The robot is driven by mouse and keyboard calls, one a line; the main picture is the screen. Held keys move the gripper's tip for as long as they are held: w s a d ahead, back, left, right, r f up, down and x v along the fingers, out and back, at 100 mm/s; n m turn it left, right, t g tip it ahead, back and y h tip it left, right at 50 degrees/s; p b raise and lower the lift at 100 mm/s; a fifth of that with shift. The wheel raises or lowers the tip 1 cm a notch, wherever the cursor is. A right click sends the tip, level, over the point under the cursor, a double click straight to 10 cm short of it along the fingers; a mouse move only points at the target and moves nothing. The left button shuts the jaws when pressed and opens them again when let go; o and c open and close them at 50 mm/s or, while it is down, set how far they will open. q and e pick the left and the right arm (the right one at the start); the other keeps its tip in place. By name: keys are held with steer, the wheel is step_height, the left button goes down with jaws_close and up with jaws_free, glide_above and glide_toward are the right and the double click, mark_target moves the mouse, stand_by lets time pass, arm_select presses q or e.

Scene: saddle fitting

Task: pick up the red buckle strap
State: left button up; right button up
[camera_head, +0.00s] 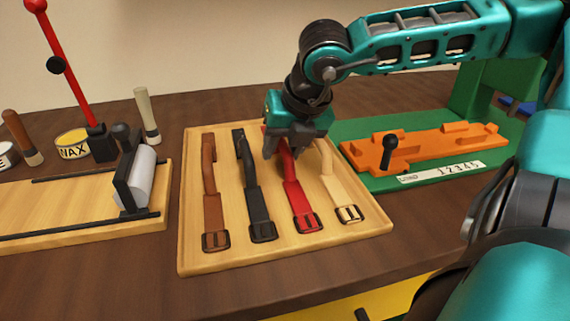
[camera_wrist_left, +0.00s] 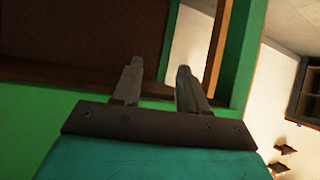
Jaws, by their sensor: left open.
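The red buckle strap (camera_head: 299,195) lies on the wooden tray (camera_head: 185,240), third from the left, its buckle toward the near edge. My right gripper (camera_head: 287,152) is over the far part of this strap, pointing down. Its fingers look spread, one on each side of the strap, and I see no clear contact. The gripper hides part of the strap's far end. My left gripper (camera_wrist_left: 157,76) shows in the left wrist view, open and empty, away from the straps. It is not seen in the head view.
A brown strap (camera_head: 212,200) and a black strap (camera_head: 256,195) lie left of the red one, a cream strap (camera_head: 337,185) right of it. An orange fixture (camera_head: 430,150) on a green base stands right. A press with a red lever (camera_head: 68,60) and a wax tin (camera_head: 73,144) stand left.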

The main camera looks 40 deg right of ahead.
jaws_close()
stand_by(0.3)
